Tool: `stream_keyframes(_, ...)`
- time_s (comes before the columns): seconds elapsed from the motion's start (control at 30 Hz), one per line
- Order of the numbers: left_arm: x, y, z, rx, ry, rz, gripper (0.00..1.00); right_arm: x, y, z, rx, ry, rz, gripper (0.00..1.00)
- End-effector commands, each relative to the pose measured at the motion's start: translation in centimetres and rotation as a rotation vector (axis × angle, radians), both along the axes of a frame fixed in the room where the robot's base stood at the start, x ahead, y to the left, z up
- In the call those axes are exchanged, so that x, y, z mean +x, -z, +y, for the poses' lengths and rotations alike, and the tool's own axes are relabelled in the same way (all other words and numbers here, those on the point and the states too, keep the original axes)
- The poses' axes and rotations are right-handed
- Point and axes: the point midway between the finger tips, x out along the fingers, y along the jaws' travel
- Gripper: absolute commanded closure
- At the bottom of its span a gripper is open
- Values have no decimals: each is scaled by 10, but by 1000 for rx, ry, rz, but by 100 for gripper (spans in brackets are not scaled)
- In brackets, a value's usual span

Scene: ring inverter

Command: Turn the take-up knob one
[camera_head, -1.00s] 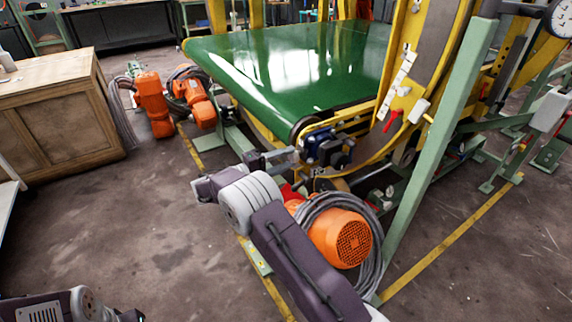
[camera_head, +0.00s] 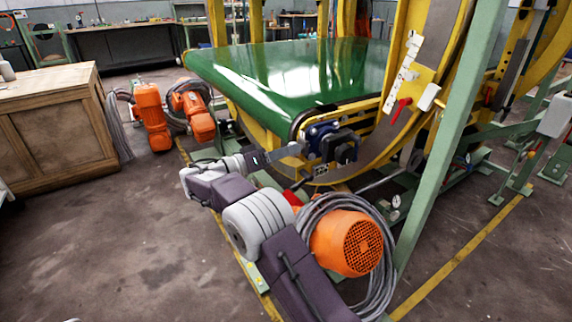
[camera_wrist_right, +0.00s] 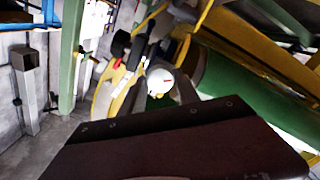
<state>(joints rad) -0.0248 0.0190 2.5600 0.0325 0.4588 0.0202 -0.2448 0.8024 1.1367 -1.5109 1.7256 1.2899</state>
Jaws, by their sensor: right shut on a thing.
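The green conveyor belt (camera_head: 270,75) runs across a yellow frame. At its near corner is a dark blue and black bearing unit (camera_head: 333,143). My right gripper (camera_head: 294,149) reaches the left side of this unit with its fingers at the take-up knob. In the right wrist view the knob (camera_wrist_right: 162,81) is a white round end with a small red mark, between the finger ends of the gripper (camera_wrist_right: 165,92). The gripper is shut on it. In the head view the fingers largely hide the knob. My left gripper is not visible.
An orange motor (camera_head: 347,242) with coiled grey cable stands close beside my right arm. A green post (camera_head: 445,130) rises to the right. A red-handled lever (camera_head: 401,108) is on the yellow frame.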

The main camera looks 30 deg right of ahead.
Motion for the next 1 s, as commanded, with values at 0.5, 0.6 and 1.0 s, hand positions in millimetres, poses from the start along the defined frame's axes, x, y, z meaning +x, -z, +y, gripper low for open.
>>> stream_keyframes(0.5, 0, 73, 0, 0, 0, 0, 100, 0, 8, 1, 42, 2, -486, 100)
stream_keyframes(0.6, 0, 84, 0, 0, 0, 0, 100, 0, 8, 1, 50, 3, -580, 100)
stream_keyframes(1.0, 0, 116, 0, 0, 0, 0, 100, 0, 6, 1, 79, 4, -955, 100)
